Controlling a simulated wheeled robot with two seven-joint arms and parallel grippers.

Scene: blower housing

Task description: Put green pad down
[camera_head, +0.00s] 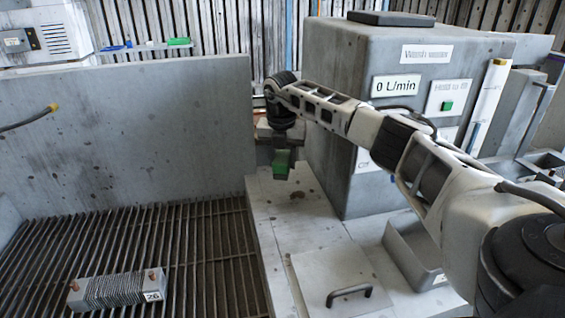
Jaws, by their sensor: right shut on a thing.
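A shadow-like dark patch lies on the surface under the pad. The fingertips are small and partly hidden by the pad. My left gripper is not in view.
The grey housing (347,110) with a "0 L/min" display (395,85) stands right of the pad. A grey wall (120,150) stands left. A finned block (115,291) lies on the grating (205,260).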

